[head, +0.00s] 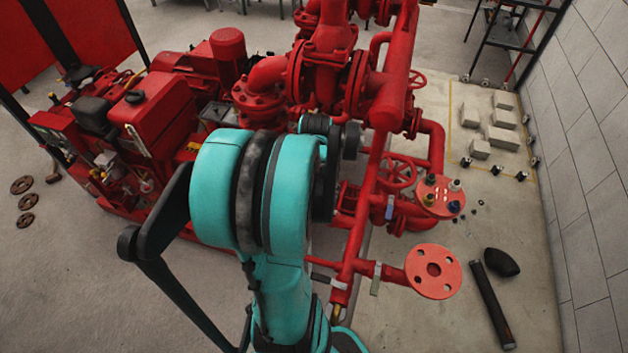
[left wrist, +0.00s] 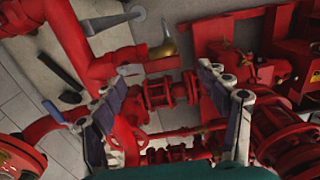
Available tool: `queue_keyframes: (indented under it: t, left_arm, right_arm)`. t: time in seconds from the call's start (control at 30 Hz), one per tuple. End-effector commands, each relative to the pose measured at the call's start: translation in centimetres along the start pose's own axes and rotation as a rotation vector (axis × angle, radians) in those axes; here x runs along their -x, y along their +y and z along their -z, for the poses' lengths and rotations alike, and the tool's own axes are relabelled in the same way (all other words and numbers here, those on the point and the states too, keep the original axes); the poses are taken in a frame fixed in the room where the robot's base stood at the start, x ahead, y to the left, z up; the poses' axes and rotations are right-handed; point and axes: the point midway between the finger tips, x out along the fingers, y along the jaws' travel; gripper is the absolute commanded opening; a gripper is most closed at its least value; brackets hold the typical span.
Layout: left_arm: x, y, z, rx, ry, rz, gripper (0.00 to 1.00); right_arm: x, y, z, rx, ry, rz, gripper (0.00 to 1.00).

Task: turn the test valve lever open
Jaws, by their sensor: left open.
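In the left wrist view, my left gripper (left wrist: 162,80) is open, its two fingers spread wide with red pipework between and beyond them. Nothing is held. A brass fitting (left wrist: 168,47) shows just above the gap between the fingertips. A flat grey lever (left wrist: 110,20) is at the top left of it; I cannot tell for sure which lever is the test valve's. In the head view, a brass fitting (head: 337,312) sits low by the red pipe, and a grey-green handle (head: 376,279) hangs from the branch to the right. My teal left arm hides its own fingers there. My right gripper is not in view.
A flanged pipe end (head: 434,271) sticks out on the right. A black bar (head: 493,305) lies on the floor.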

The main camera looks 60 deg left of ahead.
Motion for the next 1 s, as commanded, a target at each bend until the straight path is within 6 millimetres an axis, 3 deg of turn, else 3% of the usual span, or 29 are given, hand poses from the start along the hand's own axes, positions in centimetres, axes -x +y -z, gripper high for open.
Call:
queue_keyframes:
  t: [0.3, 0.5, 1.0]
  left_arm:
    - [6.4, -0.1, -0.2, 0.000, -0.001, -0.001, 0.75]
    - [8.8, -0.1, -0.1, -0.001, -0.001, -0.001, 0.75]
    - [9.4, -0.1, -0.1, -0.001, -0.001, -0.001, 0.75]
  right_arm:
    - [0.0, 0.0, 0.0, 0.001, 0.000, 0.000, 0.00]
    - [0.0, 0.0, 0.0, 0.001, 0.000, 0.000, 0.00]
    - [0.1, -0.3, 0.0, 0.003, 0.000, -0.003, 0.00]
